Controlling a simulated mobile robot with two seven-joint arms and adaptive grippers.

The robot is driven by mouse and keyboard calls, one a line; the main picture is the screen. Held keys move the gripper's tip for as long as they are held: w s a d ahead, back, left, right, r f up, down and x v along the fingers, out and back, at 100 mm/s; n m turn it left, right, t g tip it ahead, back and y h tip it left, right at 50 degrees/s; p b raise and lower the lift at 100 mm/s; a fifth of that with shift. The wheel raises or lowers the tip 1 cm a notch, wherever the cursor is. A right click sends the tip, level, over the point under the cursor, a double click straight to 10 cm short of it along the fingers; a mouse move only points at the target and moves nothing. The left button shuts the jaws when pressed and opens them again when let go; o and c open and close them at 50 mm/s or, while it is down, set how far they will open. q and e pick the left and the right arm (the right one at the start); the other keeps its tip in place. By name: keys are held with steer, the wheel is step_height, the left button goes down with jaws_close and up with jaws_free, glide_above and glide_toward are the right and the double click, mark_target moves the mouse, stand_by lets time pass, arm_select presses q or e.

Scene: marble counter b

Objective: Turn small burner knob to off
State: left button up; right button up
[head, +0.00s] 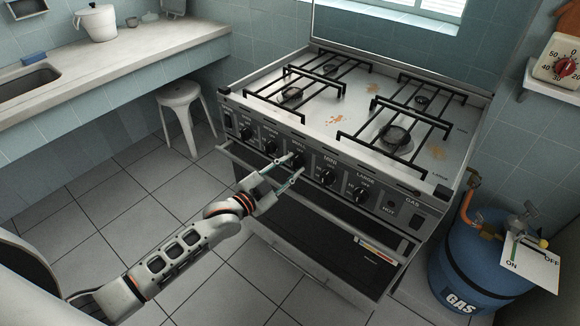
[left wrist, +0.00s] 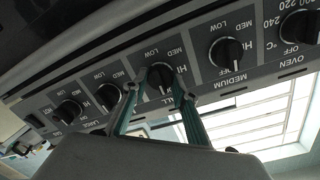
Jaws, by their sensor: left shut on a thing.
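The small burner knob (head: 297,160) is the black middle knob in the row on the stove's front panel. In the left wrist view the knob (left wrist: 160,76) appears upside down, with LOW, MED and HI printed around it. Its name label is partly hidden by my fingers, and I cannot clearly tell its pointer setting. My left gripper (head: 284,174) reaches the panel from the front left. In the left wrist view its two green-sided fingers (left wrist: 154,84) stand on either side of this knob, shut on it. My right gripper is not in view.
Neighbouring knobs sit close by: the medium knob (left wrist: 226,52) on one side and another knob (left wrist: 108,96) on the other. An oven handle bar (head: 235,158) runs below the panel. A blue gas cylinder (head: 470,262) stands right of the stove, a white stool (head: 181,95) behind left.

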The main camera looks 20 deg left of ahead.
arm_select(q)
steer(key=o, duration=1.1)
steer(key=shift+s+a, duration=0.15)
steer(key=shift+s, duration=0.15)
steer(key=v, duration=1.1)
steer(key=shift+s+a+r, duration=0.1)
steer(key=shift+s, duration=0.05)
